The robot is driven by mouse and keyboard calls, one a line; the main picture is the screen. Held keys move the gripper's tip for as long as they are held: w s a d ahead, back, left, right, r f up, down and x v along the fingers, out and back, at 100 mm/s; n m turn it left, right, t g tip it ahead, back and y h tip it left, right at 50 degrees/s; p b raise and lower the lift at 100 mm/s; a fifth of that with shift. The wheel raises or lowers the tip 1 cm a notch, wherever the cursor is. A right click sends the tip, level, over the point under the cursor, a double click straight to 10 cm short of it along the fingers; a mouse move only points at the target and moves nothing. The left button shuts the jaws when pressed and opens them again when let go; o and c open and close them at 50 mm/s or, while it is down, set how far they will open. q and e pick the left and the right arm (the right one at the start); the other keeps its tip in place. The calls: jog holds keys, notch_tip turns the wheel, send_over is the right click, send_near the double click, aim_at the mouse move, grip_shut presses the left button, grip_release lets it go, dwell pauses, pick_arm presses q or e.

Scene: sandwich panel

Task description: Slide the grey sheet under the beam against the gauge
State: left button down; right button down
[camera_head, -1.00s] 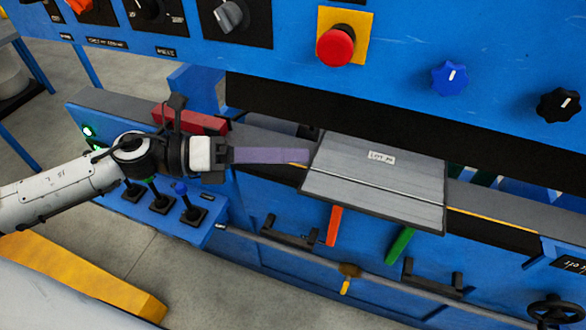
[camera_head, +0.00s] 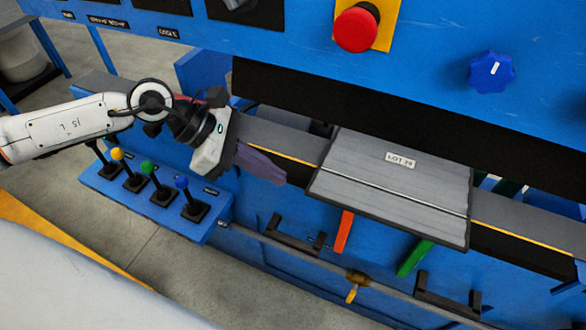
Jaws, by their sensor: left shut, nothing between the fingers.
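The grey sheet (camera_head: 385,205) lies on the machine's grey bed, tilted in the picture, with a small white label near its far edge. Its near edge overhangs the bed's front. The dark beam (camera_head: 290,97) runs across just behind and above the sheet's far edge. Whether that edge is under the beam I cannot tell. My left gripper (camera_head: 278,176) is shut and empty, its purple fingers pointing right and down, a little left of the sheet's left edge and apart from it. I cannot make out the gauge. My right gripper is not in view.
A red stop button (camera_head: 356,29) and a blue knob (camera_head: 491,72) sit on the panel above. An orange lever (camera_head: 344,231) and a green lever (camera_head: 414,257) stick out below the sheet. Several coloured joysticks (camera_head: 150,180) stand on a shelf at left.

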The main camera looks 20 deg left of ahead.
aim_at(315, 180)
pick_arm(q)
jog(key=d, duration=0.1)
jog(key=w+d, duration=0.1)
jog(key=shift+d+p, duration=0.35)
jog(key=shift+w+d, duration=0.3)
jog(key=shift+d, duration=0.25)
jog(key=shift+w+d+b, duration=0.15)
jog(key=shift+w+d, duration=0.1)
jog(key=shift+d, duration=0.3)
jog(key=shift+w+d+b, duration=0.15)
jog(key=shift+w+d, duration=0.05)
jog(key=shift+d, duration=0.35)
jog(key=shift+a, duration=0.1)
jog(key=shift+f, duration=0.1)
